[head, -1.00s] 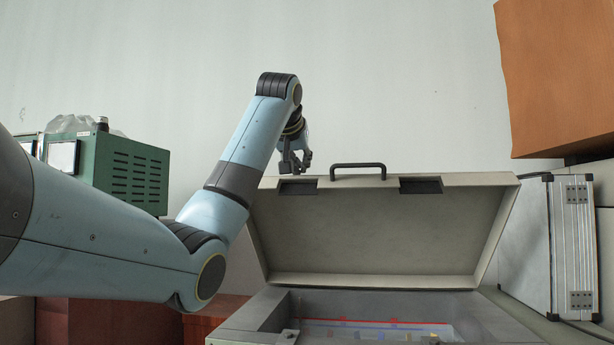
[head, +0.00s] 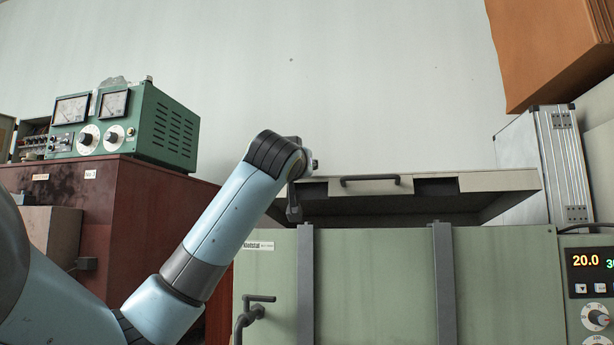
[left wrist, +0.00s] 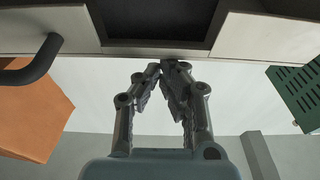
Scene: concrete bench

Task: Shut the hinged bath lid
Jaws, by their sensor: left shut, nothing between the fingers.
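The bath (head: 400,290) is a pale green box with two dark straps on its front. Its hinged lid (head: 470,181) is raised and partly open, with its dark underside showing above the rim. A black handle (head: 370,181) sits on the lid's front edge, between two dark recesses. My left gripper (head: 294,206) is at the left part of the lid's front edge, left of the handle. In the left wrist view its fingers (left wrist: 163,68) are together and empty, close to the lid edge (left wrist: 250,35) below a dark recess; contact is unclear. My right gripper is not in view.
A green meter box (head: 150,130) stands on a dark red cabinet (head: 150,200) at left. A silver case (head: 560,165) stands right of the lid, below an orange box (head: 550,45). A control panel (head: 590,290) is at lower right. A tap (head: 250,315) projects from the bath front.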

